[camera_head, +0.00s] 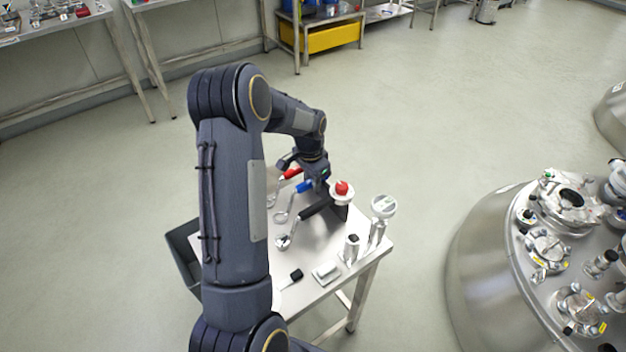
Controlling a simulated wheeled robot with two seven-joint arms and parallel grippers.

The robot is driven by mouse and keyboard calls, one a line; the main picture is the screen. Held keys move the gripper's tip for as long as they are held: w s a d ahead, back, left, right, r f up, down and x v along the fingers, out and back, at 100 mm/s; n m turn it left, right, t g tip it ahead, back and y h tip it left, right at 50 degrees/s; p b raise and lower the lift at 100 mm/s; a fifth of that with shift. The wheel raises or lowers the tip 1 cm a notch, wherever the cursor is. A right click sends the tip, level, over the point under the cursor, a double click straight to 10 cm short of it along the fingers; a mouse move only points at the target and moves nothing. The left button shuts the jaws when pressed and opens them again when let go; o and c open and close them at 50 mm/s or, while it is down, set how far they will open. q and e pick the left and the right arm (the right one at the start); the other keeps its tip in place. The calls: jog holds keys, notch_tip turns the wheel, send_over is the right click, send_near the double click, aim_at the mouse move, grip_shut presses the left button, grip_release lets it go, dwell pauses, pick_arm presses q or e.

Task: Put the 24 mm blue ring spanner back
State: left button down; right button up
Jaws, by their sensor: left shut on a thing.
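The blue ring spanner (303,187) has a blue handle and a bright metal ring end that points down-left, over the far part of a small steel table (327,241). My left gripper (312,181) is shut on the blue spanner near its handle end. My arm hides part of the grip, and I cannot tell whether the spanner touches the table. A red-handled spanner (291,173) lies just behind it and a black-handled one (317,207) just in front. The size marking is too small to read. My right gripper is not in view.
A red-topped fitting (342,189) stands close to the right of the spanners. A round-headed metal piece (383,207), a small cylinder (351,248) and a pale block (326,272) stand along the table's right side. A large steel vessel (480,262) is further right. Open floor lies behind.

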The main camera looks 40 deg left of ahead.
pick_arm(q)
jog(key=shift+f, duration=0.1)
dwell(0.6)
jog(key=c, duration=1.2)
grip_release()
notch_tip(320, 180, up, 6)
jog(key=p, duration=0.3)
jog(key=shift+p, duration=0.3)
